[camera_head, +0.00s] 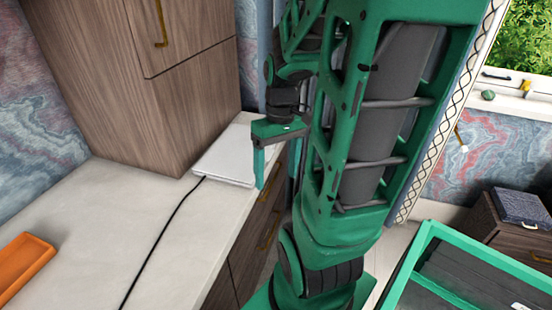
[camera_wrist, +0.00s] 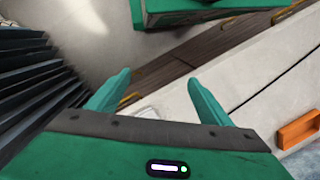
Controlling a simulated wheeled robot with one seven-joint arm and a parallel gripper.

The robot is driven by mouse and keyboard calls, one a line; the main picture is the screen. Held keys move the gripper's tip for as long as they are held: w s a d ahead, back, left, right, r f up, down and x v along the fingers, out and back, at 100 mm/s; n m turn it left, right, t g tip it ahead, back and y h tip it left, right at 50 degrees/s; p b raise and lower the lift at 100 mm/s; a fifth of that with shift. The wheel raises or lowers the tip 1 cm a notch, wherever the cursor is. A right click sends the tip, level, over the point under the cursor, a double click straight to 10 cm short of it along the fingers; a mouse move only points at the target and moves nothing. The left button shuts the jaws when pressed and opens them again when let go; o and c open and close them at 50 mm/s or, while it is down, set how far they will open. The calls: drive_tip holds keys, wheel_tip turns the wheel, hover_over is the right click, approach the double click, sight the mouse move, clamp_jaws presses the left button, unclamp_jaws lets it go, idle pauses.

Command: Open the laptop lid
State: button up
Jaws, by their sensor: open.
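A thin, pale, shut laptop (camera_head: 226,160) lies flat on the white counter near its front edge, close to the wooden cabinet. A black cable (camera_head: 165,243) runs from its near side along the counter. My gripper (camera_head: 276,176) is just right of the laptop, by the counter's front edge, with its fingers pointing down. Its two green fingers (camera_wrist: 159,82) are spread with nothing between them in the wrist view. I cannot tell whether a finger touches the laptop.
A tall wooden cabinet (camera_head: 185,95) stands on the counter (camera_head: 110,215) behind the laptop. An orange tray (camera_head: 24,262) is at the left and also shows in the wrist view (camera_wrist: 298,129). Drawers (camera_head: 262,235) with brass handles are below the counter's edge. The counter between is clear except for the cable.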

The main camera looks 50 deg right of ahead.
drive_tip(key=w+d+f+n+t+y, duration=0.3)
drive_tip(key=d+f, duration=0.1)
drive_tip(key=f, duration=0.3)
drive_tip(key=w+d+f+n+t+y, duration=0.25)
drive_tip(key=w+d+f+y, duration=0.2)
drive_tip(key=f, duration=0.25)
drive_tip(key=s+d+n+t+h, duration=0.2)
drive_tip(key=d+t, duration=1)
drive_tip(key=d, duration=0.2)
drive_tip(key=x, duration=1)
drive_tip(key=shift+a, duration=0.3)
drive_tip(key=shift+w, duration=0.1)
drive_tip(key=c, duration=1.5)
drive_tip(key=shift+d+r, duration=0.1)
